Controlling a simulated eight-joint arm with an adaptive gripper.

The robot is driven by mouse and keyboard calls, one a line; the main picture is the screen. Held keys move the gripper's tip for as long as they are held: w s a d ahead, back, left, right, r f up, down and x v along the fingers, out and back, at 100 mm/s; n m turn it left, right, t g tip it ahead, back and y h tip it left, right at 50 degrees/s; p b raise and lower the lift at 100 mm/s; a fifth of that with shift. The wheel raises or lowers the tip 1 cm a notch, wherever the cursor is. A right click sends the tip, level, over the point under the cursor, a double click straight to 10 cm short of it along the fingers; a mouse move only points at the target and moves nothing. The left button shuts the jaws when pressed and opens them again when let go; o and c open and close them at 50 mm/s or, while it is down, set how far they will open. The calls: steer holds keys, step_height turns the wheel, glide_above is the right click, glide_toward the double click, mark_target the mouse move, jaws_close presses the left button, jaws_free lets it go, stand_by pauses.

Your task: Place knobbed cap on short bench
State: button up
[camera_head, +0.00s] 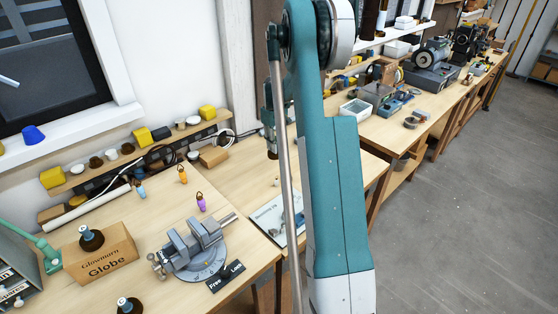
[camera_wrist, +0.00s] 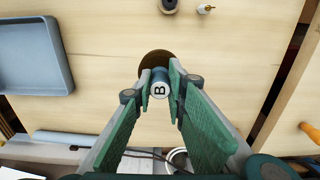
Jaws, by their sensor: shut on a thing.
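The knobbed cap is a dark brown disc (camera_wrist: 154,57) with a blue-grey knob (camera_wrist: 160,88) whose pale end is marked "B". In the wrist view my gripper (camera_wrist: 161,90) is shut on the knob, with a finger on each side. The disc is over a pale wooden top; I cannot tell whether it touches it. I cannot tell for sure which bench is the short one.
In the wrist view a grey-blue tray (camera_wrist: 62,60) lies upper left. A dark round part (camera_wrist: 168,5) and a small pale piece (camera_wrist: 205,9) lie at the top. In the head view a vise (camera_head: 195,245) and a Globe box (camera_head: 100,255) stand on the near bench.

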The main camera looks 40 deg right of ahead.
mark_target(275, 157)
steer(key=shift+f, duration=2)
steer(key=shift+f, duration=1.9)
steer(key=shift+f, duration=0.15)
steer(key=o, duration=0.9)
steer(key=shift+o, duration=0.2)
steer(key=shift+r, duration=0.2)
step_height(275, 157, up, 12)
